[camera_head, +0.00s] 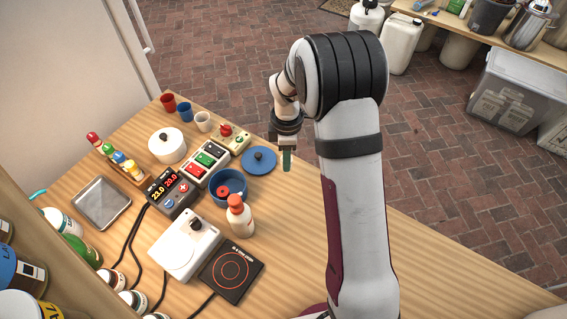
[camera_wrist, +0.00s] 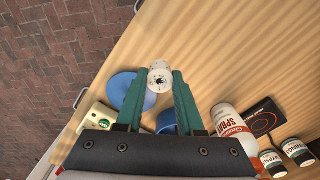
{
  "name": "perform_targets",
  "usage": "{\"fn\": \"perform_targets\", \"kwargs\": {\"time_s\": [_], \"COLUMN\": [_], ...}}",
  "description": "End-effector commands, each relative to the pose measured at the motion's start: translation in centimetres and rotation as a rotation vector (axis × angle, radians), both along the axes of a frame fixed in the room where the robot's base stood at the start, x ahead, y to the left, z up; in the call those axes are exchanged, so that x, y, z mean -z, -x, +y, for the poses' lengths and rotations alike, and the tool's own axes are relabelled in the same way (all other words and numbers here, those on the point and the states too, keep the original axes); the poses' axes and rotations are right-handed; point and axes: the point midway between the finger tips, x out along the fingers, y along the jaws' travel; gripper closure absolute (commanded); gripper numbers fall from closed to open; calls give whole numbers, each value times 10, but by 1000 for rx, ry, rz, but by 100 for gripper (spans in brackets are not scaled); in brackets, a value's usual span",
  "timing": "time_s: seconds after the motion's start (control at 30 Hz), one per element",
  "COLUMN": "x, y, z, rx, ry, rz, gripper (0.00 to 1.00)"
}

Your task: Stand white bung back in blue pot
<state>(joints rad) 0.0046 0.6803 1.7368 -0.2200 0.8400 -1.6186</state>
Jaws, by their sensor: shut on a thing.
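My gripper (camera_head: 287,160) is raised over the right part of the table, beyond the blue pot (camera_head: 243,191). In the wrist view its green fingers (camera_wrist: 160,84) are shut on the white bung (camera_wrist: 158,77), a pale cylinder with dark specks on its end. I cannot make out the bung in the head view. The blue pot stands open on the table, with a red round piece (camera_head: 222,190) inside. In the wrist view the pot (camera_wrist: 167,122) is mostly hidden behind my gripper.
A blue lid (camera_head: 258,160) lies beside the pot. A white spray bottle with an orange cap (camera_head: 240,215) stands close on its near side. A black hotplate (camera_head: 232,272), a white device (camera_head: 184,246) and a button panel (camera_head: 206,164) stand nearby. The table's right side is clear.

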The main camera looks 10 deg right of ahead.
Motion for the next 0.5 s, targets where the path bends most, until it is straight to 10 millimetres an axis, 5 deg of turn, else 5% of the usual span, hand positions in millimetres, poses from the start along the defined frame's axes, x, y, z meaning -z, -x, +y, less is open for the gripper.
{"fn": "perform_targets", "kwargs": {"time_s": [0.3, 0.5], "x": [-44, -61], "y": [38, 53], "z": [-66, -90], "rx": [9, 4], "ry": [0, 1], "rz": [0, 1], "gripper": [100, 100]}}
